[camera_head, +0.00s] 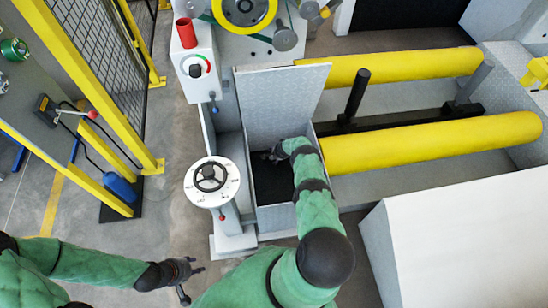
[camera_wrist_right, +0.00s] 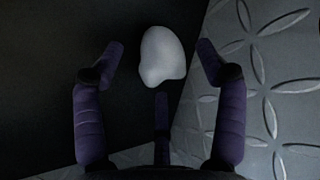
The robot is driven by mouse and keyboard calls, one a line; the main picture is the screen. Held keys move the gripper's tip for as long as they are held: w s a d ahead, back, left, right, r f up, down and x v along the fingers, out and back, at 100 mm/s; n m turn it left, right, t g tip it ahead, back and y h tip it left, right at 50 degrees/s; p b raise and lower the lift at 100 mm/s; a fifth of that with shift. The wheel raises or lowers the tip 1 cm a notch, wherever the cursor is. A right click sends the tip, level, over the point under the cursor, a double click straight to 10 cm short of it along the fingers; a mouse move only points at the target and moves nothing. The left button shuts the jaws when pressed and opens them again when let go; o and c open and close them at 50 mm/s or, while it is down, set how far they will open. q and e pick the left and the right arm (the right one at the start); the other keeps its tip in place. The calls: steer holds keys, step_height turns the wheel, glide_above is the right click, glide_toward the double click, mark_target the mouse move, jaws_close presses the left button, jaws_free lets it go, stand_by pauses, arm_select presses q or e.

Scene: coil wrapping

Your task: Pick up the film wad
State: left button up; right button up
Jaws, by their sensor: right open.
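The film wad (camera_wrist_right: 162,57) is a pale, rounded lump in the right wrist view. It lies on a dark surface beside a metal tread-plate wall (camera_wrist_right: 270,70). My right gripper (camera_wrist_right: 163,65) is open, with its purple fingers spread to either side of the wad and a third finger below it. Whether any finger touches the wad is unclear. In the head view my right gripper (camera_head: 274,155) reaches down into an open metal bin (camera_head: 274,218), and the wad cannot be made out there. My left gripper (camera_head: 190,271) hangs low at the left, away from the bin, with its fingers apart.
A raised tread-plate lid (camera_head: 283,100) stands behind the bin. A handwheel on a post (camera_head: 209,181) is at its left. Yellow rollers (camera_head: 430,142) lie to the right, with a white box (camera_head: 470,240) in front. Yellow guard posts (camera_head: 75,85) stand at the left.

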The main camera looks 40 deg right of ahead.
steer(key=c, duration=1)
steer(key=shift+r, duration=0.1)
steer(key=shift+c, duration=0.2)
